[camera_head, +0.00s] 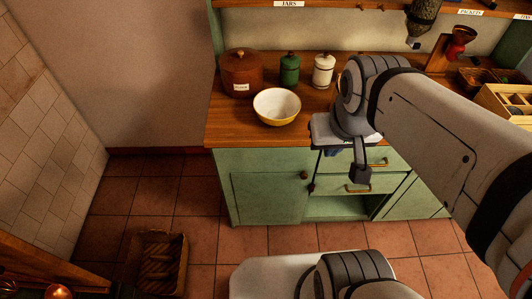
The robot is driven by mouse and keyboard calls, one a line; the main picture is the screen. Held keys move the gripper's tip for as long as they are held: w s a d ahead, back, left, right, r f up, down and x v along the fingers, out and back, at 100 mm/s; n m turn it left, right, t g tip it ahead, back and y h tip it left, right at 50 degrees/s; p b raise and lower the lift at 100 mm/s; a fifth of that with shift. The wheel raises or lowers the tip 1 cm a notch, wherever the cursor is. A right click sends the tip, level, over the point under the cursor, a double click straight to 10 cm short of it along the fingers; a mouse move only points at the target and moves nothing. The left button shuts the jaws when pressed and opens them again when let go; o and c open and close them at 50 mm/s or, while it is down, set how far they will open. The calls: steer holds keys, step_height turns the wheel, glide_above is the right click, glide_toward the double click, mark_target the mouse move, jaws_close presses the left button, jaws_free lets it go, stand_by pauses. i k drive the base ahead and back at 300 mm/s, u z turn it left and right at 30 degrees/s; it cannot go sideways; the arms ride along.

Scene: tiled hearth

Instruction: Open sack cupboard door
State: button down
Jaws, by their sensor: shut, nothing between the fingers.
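A green cupboard door (268,197) with a small dark round knob (304,175) near its upper right corner is in the lower left of the counter unit. It looks closed, flush with the front. No sack label shows on it, so I cannot confirm that it is the sack cupboard. My gripper (360,172) is shut and empty, pointing down in front of the drawers to the right of the knob. It is apart from the knob in the picture; its exact distance from the front is unclear. My arm hides part of the counter and the unit's right side.
Brass-handled drawers (357,188) are beside the door. A basket (157,262) stands at lower left. Tiled floor (205,235) before the door is clear.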

mark_target(261, 185)
steer(key=z, duration=1)
steer(key=k, duration=1.6)
steer(key=u, duration=0.75)
steer(key=i, duration=1.05)
steer(key=u, duration=0.05)
